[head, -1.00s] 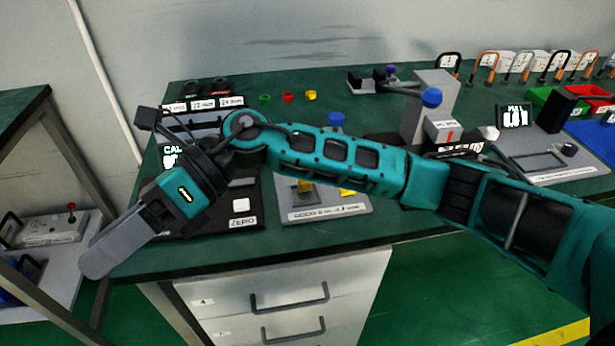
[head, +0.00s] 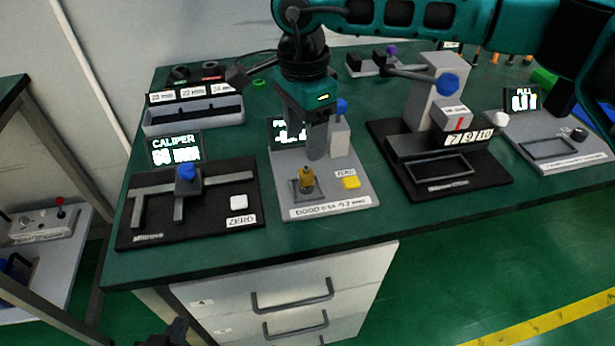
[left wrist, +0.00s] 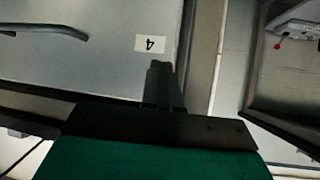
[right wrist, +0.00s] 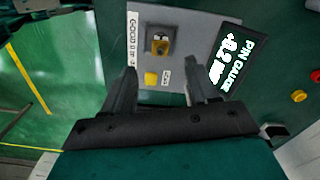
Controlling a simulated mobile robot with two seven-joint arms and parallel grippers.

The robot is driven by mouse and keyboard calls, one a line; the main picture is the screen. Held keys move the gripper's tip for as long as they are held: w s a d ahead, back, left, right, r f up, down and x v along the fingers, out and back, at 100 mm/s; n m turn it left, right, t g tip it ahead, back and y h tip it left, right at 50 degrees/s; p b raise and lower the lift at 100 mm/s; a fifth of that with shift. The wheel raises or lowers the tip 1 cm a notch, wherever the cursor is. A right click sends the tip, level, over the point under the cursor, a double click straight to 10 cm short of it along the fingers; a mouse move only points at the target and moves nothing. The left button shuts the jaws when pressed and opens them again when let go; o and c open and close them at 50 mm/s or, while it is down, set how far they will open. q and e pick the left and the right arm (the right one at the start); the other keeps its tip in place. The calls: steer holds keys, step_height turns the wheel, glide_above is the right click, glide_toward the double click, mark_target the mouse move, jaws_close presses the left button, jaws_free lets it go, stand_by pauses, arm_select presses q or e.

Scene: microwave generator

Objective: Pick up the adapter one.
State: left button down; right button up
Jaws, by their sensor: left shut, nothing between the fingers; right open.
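A small brass-coloured adapter (head: 306,180) stands in the square holder of the pin gauge station (head: 340,190). In the right wrist view the adapter (right wrist: 159,43) lies beyond the fingertips, roughly between their lines. My right gripper (head: 317,152) points down above the pin gauge, just behind the adapter in the head view. Its fingers (right wrist: 161,80) are apart with nothing between them. My left gripper (head: 170,335) shows only partly at the bottom edge, low before the bench. In the left wrist view its fingers (left wrist: 160,82) are together and empty, facing the drawer front.
The caliper station (head: 150,228) is left of the pin gauge, with a grey tray (head: 193,118) behind it. A black station with a grey column (head: 436,105) and a pull tester (head: 555,150) stand to the right. A yellow button (head: 351,182) is beside the adapter.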

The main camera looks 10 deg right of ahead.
mark_target(306, 167)
step_height(306, 167, down, 8)
steer(key=shift+d+f, duration=0.1)
steer(key=shift+f, duration=0.1)
jaws_close()
stand_by(0.7)
